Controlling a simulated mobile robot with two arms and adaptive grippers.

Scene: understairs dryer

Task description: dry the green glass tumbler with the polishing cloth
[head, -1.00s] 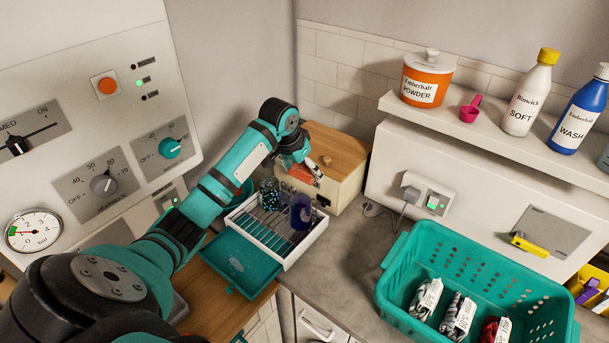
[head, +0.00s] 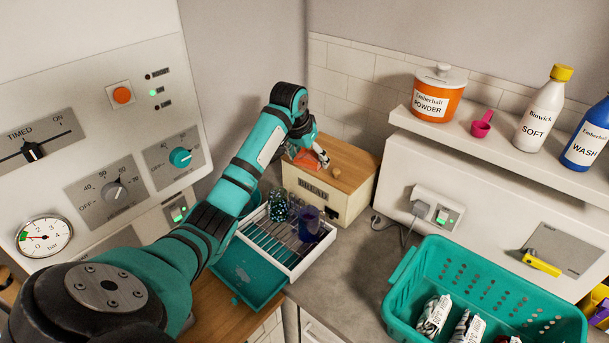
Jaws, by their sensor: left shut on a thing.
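A dark green glass tumbler (head: 279,207), covered in pale specks that look like drops, stands upright on the white-framed drying rack (head: 295,270). My left gripper (head: 320,157) is above the wooden lid of the bread bin, behind and above the tumbler and apart from it. It is shut on an orange-red cloth (head: 303,159), which seems to be the polishing cloth. The cloth is partly hidden by the gripper, and I cannot tell whether it touches the lid. My right gripper is not in view.
A purple-blue glass (head: 309,224) stands right of the tumbler. The bread bin (head: 352,196) stands behind the rack, and a teal tray (head: 246,272) sticks out in front. A teal basket (head: 490,276) is at the right. Grey counter (head: 355,262) between rack and basket is clear.

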